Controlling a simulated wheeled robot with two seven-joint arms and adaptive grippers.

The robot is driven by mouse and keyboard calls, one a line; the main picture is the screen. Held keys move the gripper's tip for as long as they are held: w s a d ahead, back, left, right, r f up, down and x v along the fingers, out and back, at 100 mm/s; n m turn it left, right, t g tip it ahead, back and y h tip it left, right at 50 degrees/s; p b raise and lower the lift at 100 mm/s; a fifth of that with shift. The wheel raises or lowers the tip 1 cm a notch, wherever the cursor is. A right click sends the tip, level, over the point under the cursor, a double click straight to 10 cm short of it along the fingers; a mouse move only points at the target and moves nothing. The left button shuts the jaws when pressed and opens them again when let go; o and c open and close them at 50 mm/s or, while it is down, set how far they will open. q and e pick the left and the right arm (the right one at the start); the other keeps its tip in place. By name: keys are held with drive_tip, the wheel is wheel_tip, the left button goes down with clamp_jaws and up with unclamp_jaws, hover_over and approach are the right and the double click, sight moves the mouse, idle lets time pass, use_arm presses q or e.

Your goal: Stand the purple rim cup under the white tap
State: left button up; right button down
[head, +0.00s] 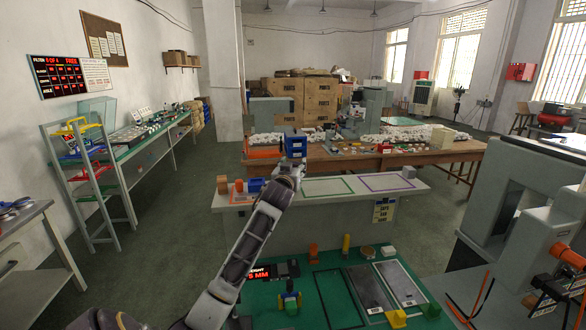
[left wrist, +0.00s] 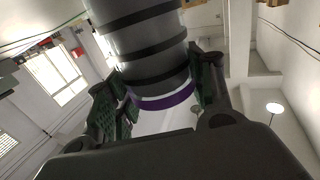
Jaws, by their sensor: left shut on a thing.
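In the left wrist view the left gripper (left wrist: 160,108) is shut on the purple rim cup (left wrist: 148,50), a grey cylinder with dark bands. Its purple rim (left wrist: 163,97) shows between the two fingers. The cup's far end runs out of the top of that view. I cannot make out the cup in the head view, nor a white tap in either view. My right gripper is not in view.
The white-topped counter (head: 236,207) carries a green outline (head: 328,187) and a purple outline (head: 388,182), both bare inside. A green bench mat (head: 325,280) with small parts lies nearer. A grey machine (head: 500,190) stands at the right. A wooden table (head: 335,165) stands behind.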

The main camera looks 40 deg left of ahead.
use_arm(q)
drive_tip(key=shift+f, duration=0.25)
drive_tip(key=shift+f, duration=0.15)
drive_tip(key=o, duration=1.1)
drive_tip(key=shift+s, duration=0.1)
drive_tip(key=b+v, duration=0.2)
drive_tip(key=v, duration=0.9)
drive_tip(key=shift+s+d+r, duration=0.2)
drive_tip(key=shift+s+r, duration=0.05)
drive_tip(key=shift+s, duration=0.1)
